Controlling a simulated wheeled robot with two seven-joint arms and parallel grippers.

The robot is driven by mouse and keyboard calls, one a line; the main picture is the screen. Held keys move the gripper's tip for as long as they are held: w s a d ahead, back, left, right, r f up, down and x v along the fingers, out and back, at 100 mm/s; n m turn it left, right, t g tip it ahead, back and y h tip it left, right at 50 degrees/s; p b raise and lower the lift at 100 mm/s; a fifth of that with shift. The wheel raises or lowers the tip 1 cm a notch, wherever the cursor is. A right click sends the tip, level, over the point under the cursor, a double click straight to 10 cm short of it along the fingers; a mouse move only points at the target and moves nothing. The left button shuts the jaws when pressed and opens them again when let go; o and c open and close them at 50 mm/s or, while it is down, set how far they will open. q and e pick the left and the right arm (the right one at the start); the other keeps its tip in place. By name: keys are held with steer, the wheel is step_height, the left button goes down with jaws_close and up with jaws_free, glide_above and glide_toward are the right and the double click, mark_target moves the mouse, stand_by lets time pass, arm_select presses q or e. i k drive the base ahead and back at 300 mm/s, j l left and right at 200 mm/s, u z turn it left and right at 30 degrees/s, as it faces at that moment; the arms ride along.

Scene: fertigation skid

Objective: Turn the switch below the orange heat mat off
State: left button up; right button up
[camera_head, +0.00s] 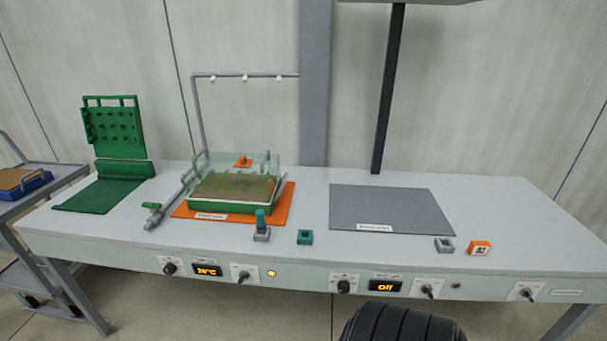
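The orange heat mat (285,206) lies on the bench under a green tray of soil with a clear cover. Below it, on the bench's front panel, is a toggle switch (243,275) on a white plate. Its lever looks tilted, but its exact position is too small to tell. An amber lamp (271,273) just right of the switch is lit. Left of the switch are a lit display (207,270) reading about 24°C and a black knob (170,268). Neither of my grippers is in view.
Right on the panel are another knob (343,287), a display (385,286) reading Off, and further switches (428,291) (527,294). A grey mat (390,208) lies on the bench. Small blocks and a bottle-like green item (261,222) stand near the front edge. The space before the panel's left half looks clear.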

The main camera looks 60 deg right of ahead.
mark_target(244, 276)
steer(key=z, duration=1.3)
